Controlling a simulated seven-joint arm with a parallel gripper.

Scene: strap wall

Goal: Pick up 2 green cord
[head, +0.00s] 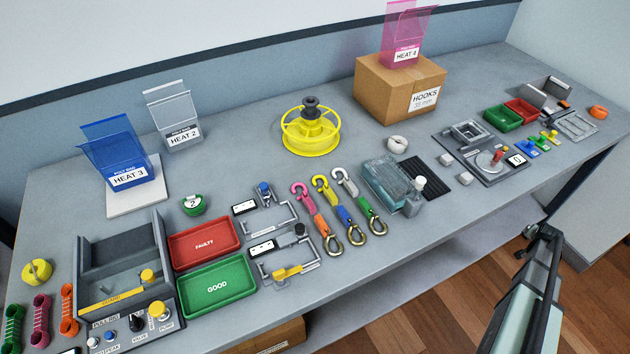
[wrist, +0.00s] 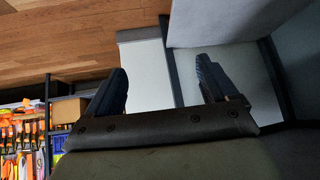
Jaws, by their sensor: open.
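A small round green coil of cord (head: 193,205) with a white label reading 2 lies on the grey bench, behind the red tray. A second green cord bundle (head: 13,326), long and looped, lies at the bench's far left front. My gripper (wrist: 161,66) is open in the wrist view, with nothing between its two dark fingers. In the head view my arm shows at the lower right, off the bench's front edge and far from both green cords. Neither green cord shows in the wrist view.
The red FAULTY tray (head: 238,240), green GOOD tray (head: 252,288) and grey guard box (head: 160,238) stand near the labelled coil.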

